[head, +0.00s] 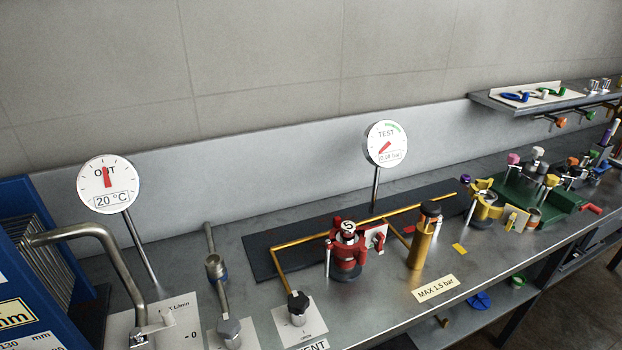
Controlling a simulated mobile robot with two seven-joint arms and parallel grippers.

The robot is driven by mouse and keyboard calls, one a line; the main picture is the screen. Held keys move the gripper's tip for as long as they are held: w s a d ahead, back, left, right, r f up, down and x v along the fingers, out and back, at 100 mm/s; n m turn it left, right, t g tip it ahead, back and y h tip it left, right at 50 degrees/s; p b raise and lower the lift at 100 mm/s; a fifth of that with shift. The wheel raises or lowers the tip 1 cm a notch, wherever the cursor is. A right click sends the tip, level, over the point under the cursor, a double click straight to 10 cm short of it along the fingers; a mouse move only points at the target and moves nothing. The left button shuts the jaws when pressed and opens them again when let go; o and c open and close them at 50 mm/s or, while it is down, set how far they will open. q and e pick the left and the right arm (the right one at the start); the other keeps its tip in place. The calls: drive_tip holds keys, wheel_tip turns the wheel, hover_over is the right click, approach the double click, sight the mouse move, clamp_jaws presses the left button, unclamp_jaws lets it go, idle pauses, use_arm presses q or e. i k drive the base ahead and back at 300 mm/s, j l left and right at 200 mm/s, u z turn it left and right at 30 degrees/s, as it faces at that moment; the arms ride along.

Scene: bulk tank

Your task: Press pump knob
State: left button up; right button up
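An upright brass cylinder (421,247) stands on the bench right of centre in the head view. Brass piping (340,233) runs along a dark mat near the cylinder.
A red valve body (346,252) stands left of the cylinder. A yellow fitting (485,207) and a green tray (520,207) are to the right. An OUT gauge (107,184) and a metal spout (75,232) are at left. A wall shelf (485,100) is at upper right.

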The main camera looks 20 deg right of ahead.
sight(430, 209)
drive_tip(key=z, duration=1.3)
